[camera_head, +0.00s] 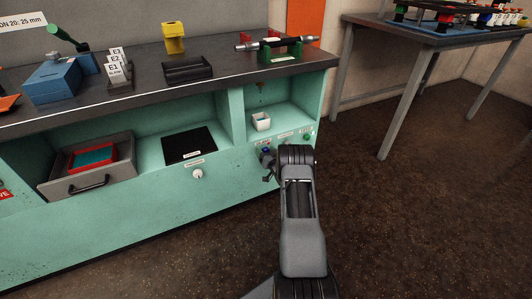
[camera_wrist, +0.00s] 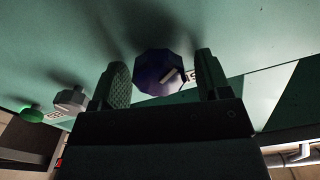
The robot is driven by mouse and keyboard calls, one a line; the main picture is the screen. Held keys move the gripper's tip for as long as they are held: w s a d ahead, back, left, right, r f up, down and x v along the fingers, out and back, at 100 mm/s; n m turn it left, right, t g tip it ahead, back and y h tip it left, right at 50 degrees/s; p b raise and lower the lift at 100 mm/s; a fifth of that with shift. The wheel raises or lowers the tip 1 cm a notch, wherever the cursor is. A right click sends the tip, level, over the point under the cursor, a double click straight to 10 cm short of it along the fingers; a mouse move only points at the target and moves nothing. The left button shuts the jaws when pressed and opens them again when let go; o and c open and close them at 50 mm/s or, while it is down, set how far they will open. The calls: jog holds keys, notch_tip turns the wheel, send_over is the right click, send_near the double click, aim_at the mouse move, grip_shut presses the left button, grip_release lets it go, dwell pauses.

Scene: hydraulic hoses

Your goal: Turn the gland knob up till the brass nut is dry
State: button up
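A dark blue faceted knob (camera_wrist: 158,72) with a pale pointer mark is on the bench's green front panel. It also shows in the head view (camera_head: 265,150), partly behind my arm. My gripper (camera_wrist: 162,82) is open, with one finger on each side of this knob and a visible gap at the right finger. In the head view my gripper (camera_head: 269,171) is small and partly hidden by my wrist. A grey knob (camera_wrist: 70,99) and a green knob (camera_wrist: 31,114) are on the same panel. A small brass-coloured fitting (camera_head: 261,86) hangs in the right niche; whether it is wet is too small to tell.
A hose piece lies in a green holder (camera_head: 294,51) on the bench top (camera_head: 130,91). An open drawer (camera_head: 88,184) juts out at left. The floor (camera_head: 430,215) at right is clear.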

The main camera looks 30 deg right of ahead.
jog(key=c, duration=0.8)
jog(key=shift+m, duration=0.3)
jog(key=m+b, duration=0.1)
jog(key=m, duration=0.2)
jog(key=shift+f+m+b, duration=0.1)
jog(key=shift+m+b, duration=0.2)
jog(key=shift+d+m+b, duration=0.15)
jog(key=shift+m+b, duration=0.2)
jog(key=shift+m, duration=1.95)
jog(key=o, duration=0.9)
